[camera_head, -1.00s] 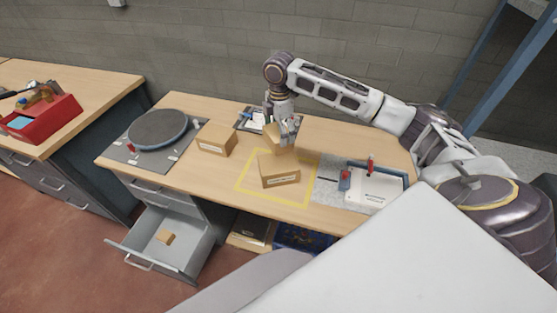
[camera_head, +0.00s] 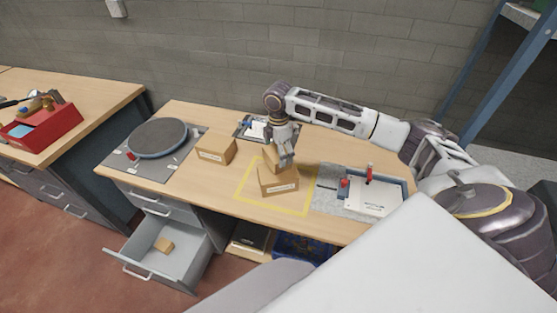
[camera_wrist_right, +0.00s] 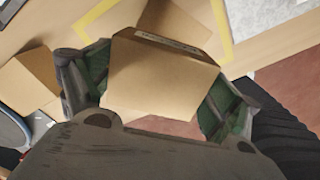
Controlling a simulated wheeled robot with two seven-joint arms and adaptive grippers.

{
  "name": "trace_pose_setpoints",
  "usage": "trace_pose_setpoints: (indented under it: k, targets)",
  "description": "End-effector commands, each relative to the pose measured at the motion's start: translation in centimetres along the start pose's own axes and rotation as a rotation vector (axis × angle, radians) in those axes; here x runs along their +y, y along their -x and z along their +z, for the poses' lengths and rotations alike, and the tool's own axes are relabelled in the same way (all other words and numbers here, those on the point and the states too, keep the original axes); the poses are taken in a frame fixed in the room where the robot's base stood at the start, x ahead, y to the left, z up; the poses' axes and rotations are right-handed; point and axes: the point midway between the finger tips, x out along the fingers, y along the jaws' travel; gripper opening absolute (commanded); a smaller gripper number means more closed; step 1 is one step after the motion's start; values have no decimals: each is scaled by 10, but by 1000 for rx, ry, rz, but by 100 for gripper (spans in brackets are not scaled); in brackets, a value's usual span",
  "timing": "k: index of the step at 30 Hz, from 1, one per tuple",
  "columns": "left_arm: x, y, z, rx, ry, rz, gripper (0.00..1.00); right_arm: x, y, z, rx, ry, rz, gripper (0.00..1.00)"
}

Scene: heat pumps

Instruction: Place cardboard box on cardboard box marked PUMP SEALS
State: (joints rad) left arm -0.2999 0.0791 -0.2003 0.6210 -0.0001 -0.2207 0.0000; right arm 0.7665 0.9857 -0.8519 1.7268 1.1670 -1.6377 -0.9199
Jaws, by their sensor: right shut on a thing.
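My right gripper (camera_head: 284,157) is shut on a small cardboard box (camera_head: 271,155), held right over the back of a labelled cardboard box (camera_head: 278,182). That lower box stands inside the yellow square on the bench. I cannot tell whether the two boxes touch. In the right wrist view the held box (camera_wrist_right: 160,80) sits between both fingers, and part of the lower box (camera_wrist_right: 176,20) shows beyond it. Another labelled cardboard box (camera_head: 215,151) stands to the left, outside the square. The labels are too small to read. My left gripper is not in view.
A round grey turntable (camera_head: 158,138) is at the bench's left. A tray with white and red parts (camera_head: 373,193) is at the right. An open drawer (camera_head: 188,262) juts out in front with a small box (camera_head: 163,245) inside.

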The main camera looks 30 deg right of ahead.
Motion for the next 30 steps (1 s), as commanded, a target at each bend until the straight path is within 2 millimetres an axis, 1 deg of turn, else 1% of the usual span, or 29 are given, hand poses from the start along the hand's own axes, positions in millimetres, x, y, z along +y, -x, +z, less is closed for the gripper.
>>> trace_pose_setpoints:
  k: [6,10,13,26,27,29,30]
  targets:
    - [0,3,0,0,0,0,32,-1,-26,0,1,-1,-2,61]
    - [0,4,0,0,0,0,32,0,-38,0,0,0,0,61]
    - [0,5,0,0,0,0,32,0,-42,0,0,0,0,61]
    - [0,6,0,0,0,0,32,0,-45,0,0,0,0,61]
    - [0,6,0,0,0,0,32,0,-46,0,0,0,0,93]
    - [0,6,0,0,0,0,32,0,-46,0,0,0,0,100]
    - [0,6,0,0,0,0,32,0,-46,0,0,0,0,100]
